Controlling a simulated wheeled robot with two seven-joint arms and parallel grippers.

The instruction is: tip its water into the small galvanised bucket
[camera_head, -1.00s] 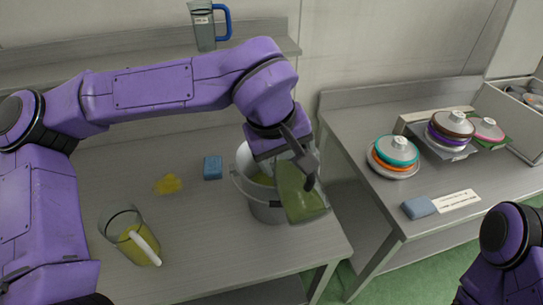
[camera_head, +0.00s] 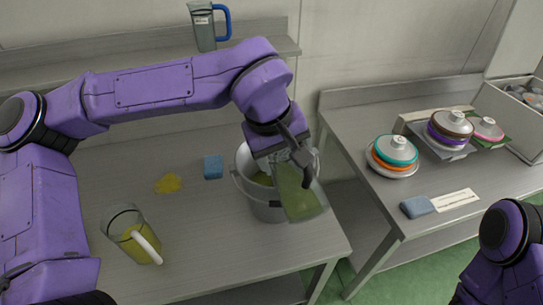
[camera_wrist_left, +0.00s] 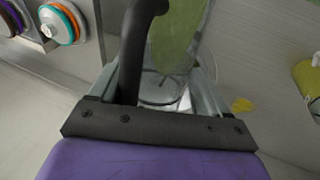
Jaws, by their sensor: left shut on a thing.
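My left gripper (camera_head: 296,152) is shut on a clear jug (camera_head: 302,200) with a dark handle (camera_wrist_left: 138,45). The jug is tilted at the right side of the small galvanised bucket (camera_head: 265,208), partly in front of it. Green-yellow liquid shows in the jug in the head view and in the left wrist view (camera_wrist_left: 178,40). The bucket stands upright on the left bench, with some yellow-green showing inside. I cannot make out a falling stream, and the jug and gripper hide part of the bucket's mouth. My right gripper is out of view.
On the left bench (camera_head: 205,235) are a blue sponge (camera_head: 213,167), a yellow spill (camera_head: 168,183) and a pale-handled jug of yellow liquid (camera_head: 133,238). A blue-handled jug (camera_head: 204,27) stands on the shelf. The right bench holds stacked lids (camera_head: 393,153) and a blue block (camera_head: 417,207).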

